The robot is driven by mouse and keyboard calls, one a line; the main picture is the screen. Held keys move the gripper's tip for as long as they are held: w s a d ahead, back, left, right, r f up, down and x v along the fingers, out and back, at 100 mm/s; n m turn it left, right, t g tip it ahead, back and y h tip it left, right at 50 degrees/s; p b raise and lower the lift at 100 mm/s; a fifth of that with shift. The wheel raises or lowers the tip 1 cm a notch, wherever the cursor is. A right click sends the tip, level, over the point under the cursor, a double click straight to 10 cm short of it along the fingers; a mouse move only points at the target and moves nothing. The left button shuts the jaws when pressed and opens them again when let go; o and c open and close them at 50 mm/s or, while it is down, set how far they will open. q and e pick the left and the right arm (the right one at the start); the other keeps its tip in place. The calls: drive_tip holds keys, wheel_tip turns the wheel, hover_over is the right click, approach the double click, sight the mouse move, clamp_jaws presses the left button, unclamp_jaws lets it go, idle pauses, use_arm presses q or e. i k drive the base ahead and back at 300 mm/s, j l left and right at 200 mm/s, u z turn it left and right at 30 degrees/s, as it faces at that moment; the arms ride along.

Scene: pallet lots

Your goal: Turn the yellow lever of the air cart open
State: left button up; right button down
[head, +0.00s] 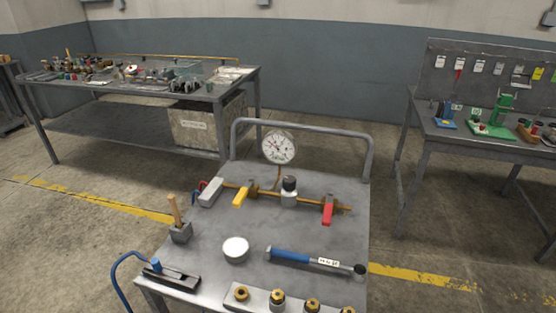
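The air cart (205,245) stands in front of me, a grey metal top with a tube rail along its back. A brass pipe runs across the top. The yellow lever (241,197) sits on the pipe left of the middle and points toward the front left, at an angle to the pipe. A red lever (328,214) sits near the pipe's right end and points toward the front. A round white gauge (278,147) stands above the pipe. Neither of my grippers shows in the head view.
A cluttered workbench (105,125) stands at the back left. Another bench (430,130) stands at the right.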

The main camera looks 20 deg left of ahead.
sight(237, 203)
drive_tip(key=j+u, duration=0.3)
drive_tip(key=u, duration=0.15)
drive_tip(key=j+u, duration=0.25)
drive_tip(key=u, duration=0.2)
drive_tip(key=j+u, duration=0.25)
drive_tip(key=u, duration=0.2)
drive_tip(key=i, duration=0.05)
